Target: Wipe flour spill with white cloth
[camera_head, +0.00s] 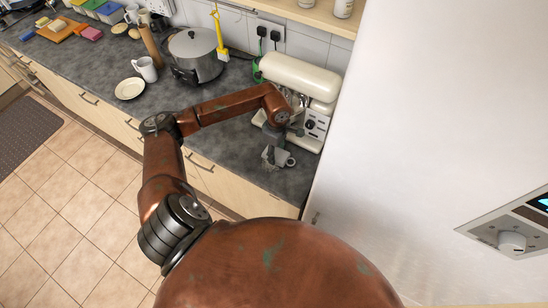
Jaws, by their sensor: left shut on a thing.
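My left gripper (276,137) reaches down over the grey worktop (230,165) in front of the cream stand mixer (300,76). It is shut on a crumpled whitish cloth (275,156), which hangs just below the fingers at the worktop surface. The cloth is small in the picture, and I cannot tell whether it presses on the worktop. A small white rounded thing (291,161), perhaps a cup, shows right beside it. I cannot make out the flour spill. My right gripper is not in view.
A large steel pot (194,52) stands behind my left arm. A white tall surface (430,140) closes off the right side.

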